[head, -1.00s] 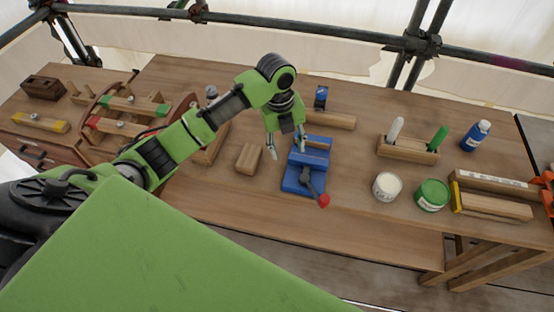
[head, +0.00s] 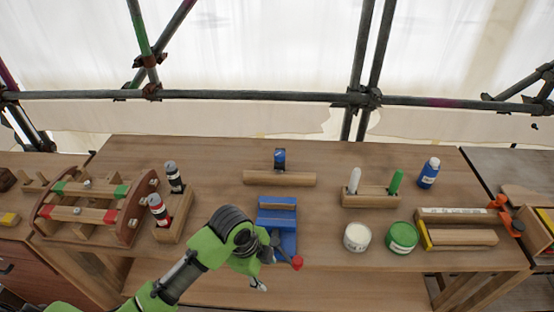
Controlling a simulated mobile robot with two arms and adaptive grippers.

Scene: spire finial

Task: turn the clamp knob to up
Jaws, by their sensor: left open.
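A blue clamp (head: 284,219) stands near the front middle of the bench. A dark lever with a red ball knob (head: 297,263) sticks out from its front, pointing down to the right in the picture. My left gripper (head: 263,272) is open and empty at the bench's front edge, left of the red knob. The gap between its fingers and the lever looks small; I cannot tell whether they touch. My green wrist hides the clamp's lower left part. My right gripper is not in view.
A wooden block with a small blue-faced piece (head: 280,159) stands behind the clamp. White (head: 357,237) and green (head: 402,238) tins stand to the right. A wooden holder with two bottles (head: 174,219) stands left. Scaffold pipes (head: 240,96) cross behind the bench.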

